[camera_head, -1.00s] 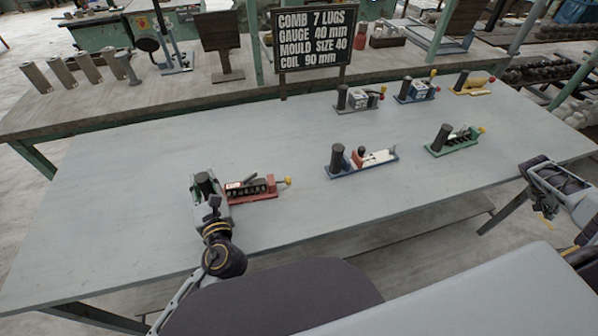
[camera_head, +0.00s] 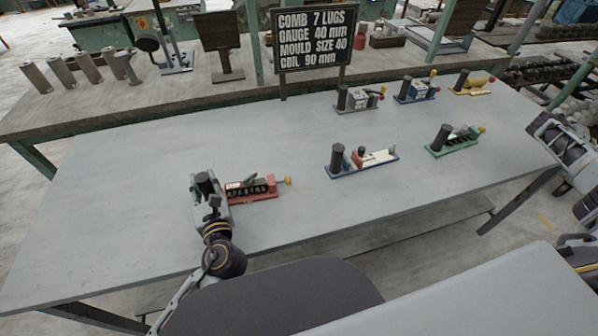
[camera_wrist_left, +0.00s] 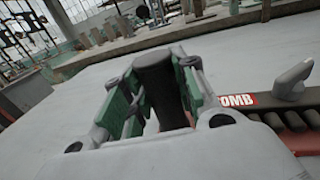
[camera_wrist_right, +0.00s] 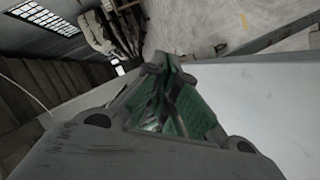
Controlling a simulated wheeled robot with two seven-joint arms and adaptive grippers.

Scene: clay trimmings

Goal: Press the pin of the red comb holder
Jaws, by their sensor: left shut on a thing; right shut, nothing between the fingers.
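The red comb holder (camera_head: 263,193) sits at the left of the grey table, with dark comb teeth, a white and red label and a yellow-tipped pin (camera_head: 288,181) at its right end. My left gripper (camera_head: 204,182) is shut on the holder's dark upright handle. The left wrist view shows this handle (camera_wrist_left: 160,82) between the green finger pads, with the red holder's label (camera_wrist_left: 238,100) to its right. My right gripper (camera_wrist_right: 172,100) is shut and empty in the right wrist view, near the table's edge. In the head view only my right arm shows at the right edge.
A blue holder (camera_head: 362,160) and a green holder (camera_head: 455,140) stand right of the red one. Grey (camera_head: 360,98), dark blue (camera_head: 416,90) and yellow (camera_head: 472,83) holders stand behind them. A black sign (camera_head: 311,38) stands at the back. The table centre is clear.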

